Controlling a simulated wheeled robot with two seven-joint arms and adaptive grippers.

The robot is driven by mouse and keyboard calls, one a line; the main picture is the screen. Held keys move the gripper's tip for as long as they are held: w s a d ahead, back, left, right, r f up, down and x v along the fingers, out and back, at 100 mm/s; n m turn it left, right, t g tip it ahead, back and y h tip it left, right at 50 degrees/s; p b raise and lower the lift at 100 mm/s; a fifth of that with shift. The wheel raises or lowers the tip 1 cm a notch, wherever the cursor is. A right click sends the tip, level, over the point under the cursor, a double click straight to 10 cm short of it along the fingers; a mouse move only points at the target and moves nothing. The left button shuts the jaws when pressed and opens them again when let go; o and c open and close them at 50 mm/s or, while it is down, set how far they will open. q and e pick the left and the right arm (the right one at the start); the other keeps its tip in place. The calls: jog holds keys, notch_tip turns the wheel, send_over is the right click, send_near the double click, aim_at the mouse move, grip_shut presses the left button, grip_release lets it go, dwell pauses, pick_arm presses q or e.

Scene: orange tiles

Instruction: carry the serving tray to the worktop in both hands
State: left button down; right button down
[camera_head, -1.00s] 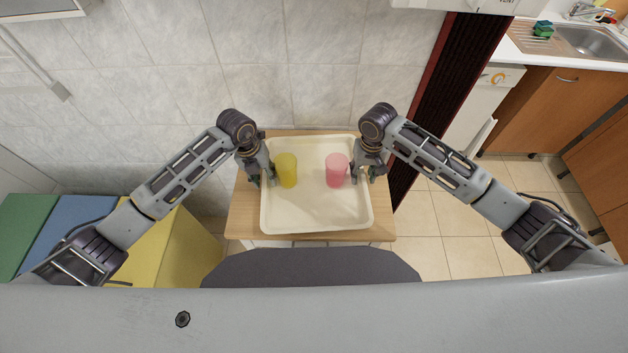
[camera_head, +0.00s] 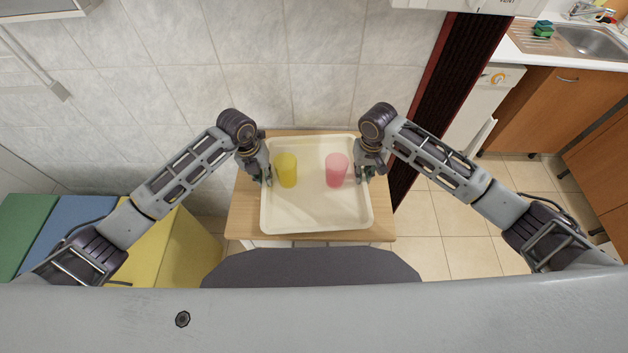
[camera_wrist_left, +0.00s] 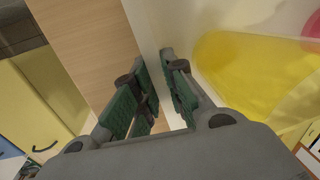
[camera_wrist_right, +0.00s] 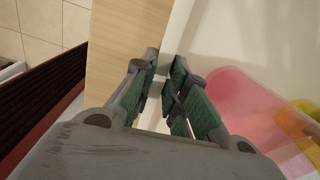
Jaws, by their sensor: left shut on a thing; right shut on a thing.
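The cream serving tray (camera_head: 313,215) lies on a small wooden table (camera_head: 243,215). A yellow cup (camera_head: 287,170) stands on its left part and a pink cup (camera_head: 336,170) on its right part, apart from each other. My left gripper (camera_head: 267,180) is shut on the tray's left rim, which shows between its green pads in the left wrist view (camera_wrist_left: 160,70). My right gripper (camera_head: 361,177) is shut on the tray's right rim, seen between the pads in the right wrist view (camera_wrist_right: 168,68). Both cups stand inside, close to the grippers.
A tiled wall (camera_head: 310,85) is directly behind the table. Green, blue and yellow units (camera_head: 170,255) stand at the left. At the far right are wooden cabinets (camera_head: 548,105) and a worktop with a sink (camera_head: 590,40). Tiled floor (camera_head: 440,225) is clear right of the table.

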pick_arm(q)
jog(key=shift+r, duration=0.2)
pick_arm(e)
jog(key=shift+r, duration=0.2)
